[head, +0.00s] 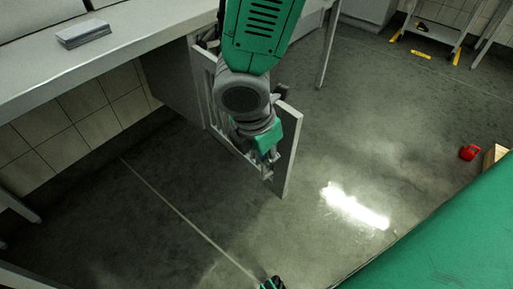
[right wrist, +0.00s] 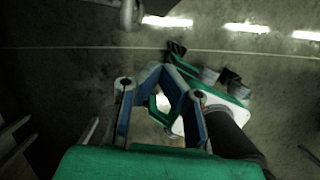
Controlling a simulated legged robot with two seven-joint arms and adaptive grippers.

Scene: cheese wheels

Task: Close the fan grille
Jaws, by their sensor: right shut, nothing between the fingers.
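The fan grille (head: 289,150) is a grey, framed panel with bars in the head view. It stands out at an angle from a grey box (head: 172,82) under the counter, so it is open. My right arm comes down over it and hides much of its middle. My right gripper (head: 268,163) is close against the grille's near face in the picture; I cannot tell whether they touch. In the right wrist view my right gripper (right wrist: 160,72) is shut and empty, its fingers meeting.
A grey counter (head: 120,48) with a stack of grey sheets (head: 83,33) runs along the upper left. A table leg (head: 328,45) stands behind the grille. A red object (head: 469,153) lies at the right. The dark floor right of the grille is clear.

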